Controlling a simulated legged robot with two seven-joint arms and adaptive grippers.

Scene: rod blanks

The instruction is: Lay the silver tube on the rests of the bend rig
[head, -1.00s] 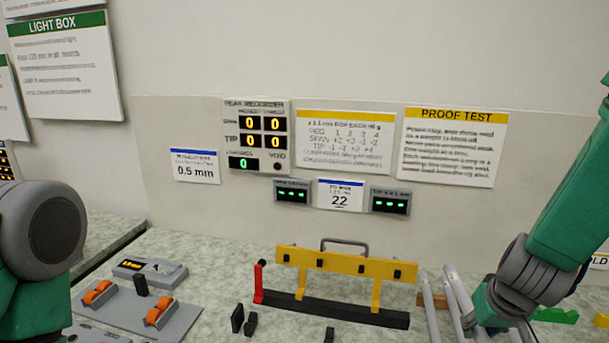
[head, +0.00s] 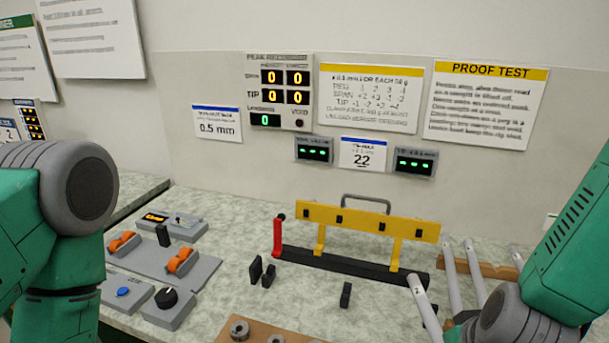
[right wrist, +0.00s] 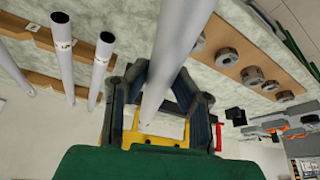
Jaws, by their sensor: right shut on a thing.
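The silver tube (right wrist: 172,62) is between the fingers of my right gripper (right wrist: 165,92), which is shut on it. Black pegs show along the bar. The tube is apart from the bar. My right fingers are hidden in the head view. My left gripper is out of view.
More silver tubes (head: 475,272) lie at right on a wooden rack (head: 490,269). Small black blocks (head: 346,294) stand before the rig. A grey plate with orange rollers (head: 181,261) is at left. A wooden board with rings (head: 262,332) is at the front.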

